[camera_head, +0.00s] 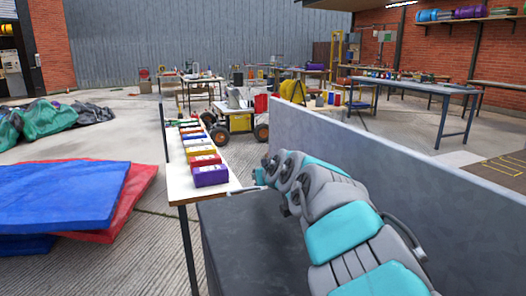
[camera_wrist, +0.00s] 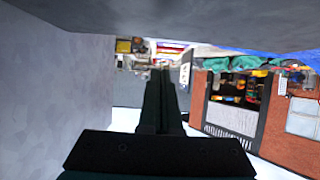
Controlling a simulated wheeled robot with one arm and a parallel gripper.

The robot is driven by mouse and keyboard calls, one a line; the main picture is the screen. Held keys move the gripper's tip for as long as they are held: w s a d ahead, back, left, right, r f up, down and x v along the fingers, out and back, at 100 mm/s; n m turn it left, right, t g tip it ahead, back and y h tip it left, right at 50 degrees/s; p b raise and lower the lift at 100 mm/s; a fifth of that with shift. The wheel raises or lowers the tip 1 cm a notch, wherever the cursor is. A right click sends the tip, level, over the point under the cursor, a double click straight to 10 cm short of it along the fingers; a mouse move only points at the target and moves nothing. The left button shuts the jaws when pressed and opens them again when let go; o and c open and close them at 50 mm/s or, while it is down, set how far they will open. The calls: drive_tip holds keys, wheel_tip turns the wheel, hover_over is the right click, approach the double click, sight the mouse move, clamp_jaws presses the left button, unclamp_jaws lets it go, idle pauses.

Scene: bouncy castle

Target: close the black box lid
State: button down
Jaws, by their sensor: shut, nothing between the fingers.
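A large dark box (camera_head: 243,250) stands at the bottom centre of the head view, partly hidden behind my arm. A tall grey panel (camera_head: 400,155) stands upright along its right side; it looks like the raised lid, but I cannot see a hinge. My gripper (camera_head: 259,180) is above the box's far end, left of the panel. In the upside-down wrist view, my gripper's fingers (camera_wrist: 163,75) are together and empty. The panel (camera_wrist: 55,95) fills the left there, and a grey surface (camera_wrist: 190,18), probably the box, spans the top. Contact with either is not visible.
A narrow table (camera_head: 180,184) with a row of coloured boxes, a purple one (camera_head: 210,175) nearest, stands just beyond the box. Blue mats (camera_head: 55,195) lie on the left floor. A wheeled cart (camera_head: 238,122) and workbenches (camera_head: 440,88) stand farther back.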

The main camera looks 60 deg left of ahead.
sight(258, 192)
wheel_tip(258, 192, down, 4)
drive_tip(key=shift+a+r+h, duration=0.15)
drive_tip(key=shift+r+h, duration=0.1)
drive_tip(key=shift+h, duration=0.15)
drive_tip(key=shift+f, duration=0.45)
drive_tip(key=shift+d+f, duration=0.2)
drive_tip(key=shift+b+v, duration=0.4)
drive_tip(key=shift+v, duration=0.55)
drive_tip(key=d+r, duration=0.3)
drive_tip(key=shift+s+d+r, duration=0.1)
drive_tip(key=shift+b+v, duration=0.3)
drive_tip(key=shift+v, duration=0.65)
drive_tip(key=shift+r, duration=0.1)
